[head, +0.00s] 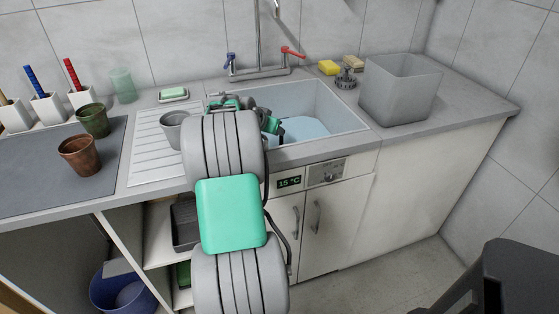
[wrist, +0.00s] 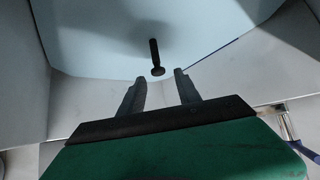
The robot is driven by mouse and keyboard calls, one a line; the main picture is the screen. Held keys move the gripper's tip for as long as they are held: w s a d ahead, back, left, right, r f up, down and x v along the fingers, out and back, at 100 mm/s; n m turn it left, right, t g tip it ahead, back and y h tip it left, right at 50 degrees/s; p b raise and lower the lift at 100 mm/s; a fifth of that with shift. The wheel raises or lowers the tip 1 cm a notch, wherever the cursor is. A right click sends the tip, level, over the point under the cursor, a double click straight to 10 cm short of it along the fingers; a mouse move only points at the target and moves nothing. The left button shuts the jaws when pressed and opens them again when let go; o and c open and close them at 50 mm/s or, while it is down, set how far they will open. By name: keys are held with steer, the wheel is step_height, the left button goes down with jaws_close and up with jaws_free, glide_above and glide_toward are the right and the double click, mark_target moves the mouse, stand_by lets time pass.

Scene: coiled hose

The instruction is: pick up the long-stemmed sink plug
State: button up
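The long-stemmed sink plug (wrist: 155,56) is small and dark, with a thin stem and a round disc end. In the wrist view it shows against the pale blue area inside the sink (head: 345,124), just beyond my fingertips. My gripper (wrist: 160,84) is open, its two grey fingers apart with nothing between them. The plug lines up roughly with the gap between the fingers, and no contact shows. In the head view my arm covers the left part of the sink, and I cannot make out the plug there.
The sink walls rise around my gripper. A tap (head: 262,70) with blue and red levers stands behind the basin. A grey bin (head: 400,92), sponges (head: 329,68) and a dark scrubber (head: 346,79) are to the right.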

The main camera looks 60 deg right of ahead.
mark_target(281, 140)
steer(key=x, duration=0.3)
steer(key=a+f+x, duration=0.1)
steer(key=x, duration=0.2)
steer(key=b+x, duration=0.1)
steer(key=x, duration=0.2)
steer(key=shift+s+f, duration=0.25)
steer(key=shift+f, duration=0.2)
steer(key=shift+c, duration=0.3)
jaws_close()
